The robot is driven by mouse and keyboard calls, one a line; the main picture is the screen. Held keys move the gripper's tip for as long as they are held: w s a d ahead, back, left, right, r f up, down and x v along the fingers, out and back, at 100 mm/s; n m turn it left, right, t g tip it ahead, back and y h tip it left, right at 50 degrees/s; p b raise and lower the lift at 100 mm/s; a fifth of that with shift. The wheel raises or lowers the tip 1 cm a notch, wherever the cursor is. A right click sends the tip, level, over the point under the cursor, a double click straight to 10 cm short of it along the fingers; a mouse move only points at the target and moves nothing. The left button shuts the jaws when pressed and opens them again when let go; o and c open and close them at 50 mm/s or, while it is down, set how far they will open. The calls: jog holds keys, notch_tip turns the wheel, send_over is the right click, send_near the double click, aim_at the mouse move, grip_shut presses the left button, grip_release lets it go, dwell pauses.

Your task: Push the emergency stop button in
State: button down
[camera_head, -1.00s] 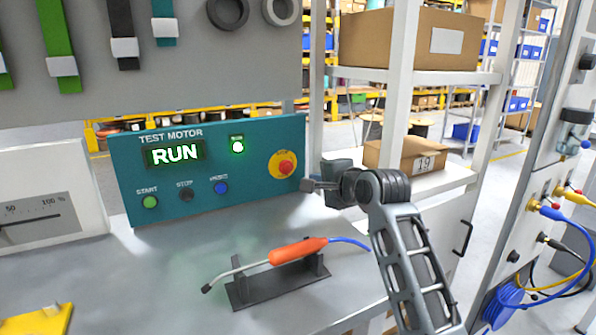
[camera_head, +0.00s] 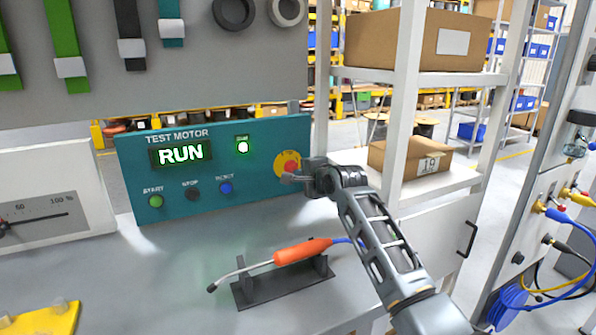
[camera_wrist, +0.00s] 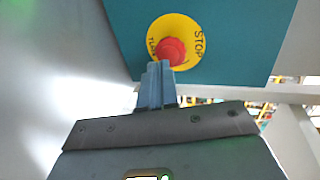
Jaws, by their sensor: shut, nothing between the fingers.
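The red emergency stop button (camera_wrist: 171,50) sits on a yellow round plate (camera_wrist: 188,28) at the right end of the teal test motor panel (camera_head: 215,140). It also shows in the head view (camera_head: 291,166), with its lower part close behind my fingertips. My gripper (camera_wrist: 157,66) is shut and empty, its fingertips at the lower edge of the button in the wrist view. In the head view my gripper (camera_head: 287,177) points left at the button from the right. I cannot tell whether the tips touch it. The panel display reads RUN and a green lamp (camera_head: 243,147) is lit.
Green start (camera_head: 156,201), black stop (camera_head: 193,194) and blue (camera_head: 226,187) buttons line the panel's lower left. A white shelf with cardboard boxes (camera_head: 410,157) stands at the right.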

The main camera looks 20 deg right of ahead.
jog(key=shift+w, duration=1.15)
jog(key=shift+w, duration=0.15)
jog(key=shift+w+f+b, duration=0.1)
jog(key=shift+w+b, duration=0.55)
jog(key=shift+r, duration=0.5)
jog(key=shift+a, duration=0.1)
jog(key=shift+s, duration=0.25)
send_near(292, 167)
jog(key=shift+f, duration=0.2)
